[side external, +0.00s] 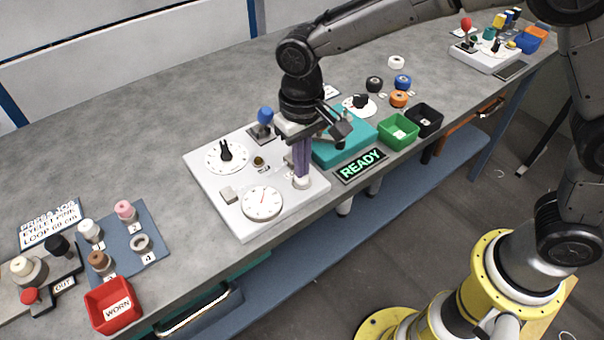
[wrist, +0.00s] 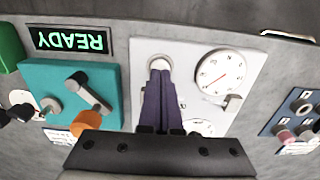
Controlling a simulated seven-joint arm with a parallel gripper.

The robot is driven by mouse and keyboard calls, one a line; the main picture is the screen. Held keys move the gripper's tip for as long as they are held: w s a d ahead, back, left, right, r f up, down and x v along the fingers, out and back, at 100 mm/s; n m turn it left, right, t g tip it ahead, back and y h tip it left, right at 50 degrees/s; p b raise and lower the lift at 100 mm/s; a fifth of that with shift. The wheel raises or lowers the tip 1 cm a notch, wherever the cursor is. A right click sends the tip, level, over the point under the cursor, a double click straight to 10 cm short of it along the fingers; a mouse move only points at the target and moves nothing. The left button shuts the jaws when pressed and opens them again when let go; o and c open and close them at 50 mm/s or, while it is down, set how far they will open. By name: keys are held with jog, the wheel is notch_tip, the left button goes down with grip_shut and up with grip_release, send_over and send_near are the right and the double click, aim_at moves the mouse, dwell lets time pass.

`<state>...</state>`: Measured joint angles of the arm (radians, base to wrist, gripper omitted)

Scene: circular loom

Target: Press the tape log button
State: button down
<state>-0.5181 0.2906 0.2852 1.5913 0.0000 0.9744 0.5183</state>
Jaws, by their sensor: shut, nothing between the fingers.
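My gripper (side external: 301,178) has two purple fingers, shut together with nothing between them. It points down at the front right corner of the white panel (side external: 275,222). A round white button-like piece (wrist: 159,62) shows right at the fingertips in the wrist view; the fingers partly cover it. I cannot tell whether they touch it, and no label on it is readable. The panel also carries a dial with a red needle (side external: 262,202), a black knob on a white scale (side external: 226,152), a small grey block (side external: 228,194) and a blue-ball lever (side external: 265,116).
A teal block (side external: 345,150) stands right of the panel, with a lit READY display (side external: 361,166) in front. Green (side external: 398,132) and black (side external: 425,120) bins stand further right. A red WORN bin (side external: 112,305) and a blue spool mat (side external: 150,225) lie left. The table behind the panel is clear.

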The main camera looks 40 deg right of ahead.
jog(key=shift+f, duration=0.2)
dwell(0.5)
jog(key=shift+f, duration=0.3)
jog(key=shift+r, duration=3.05)
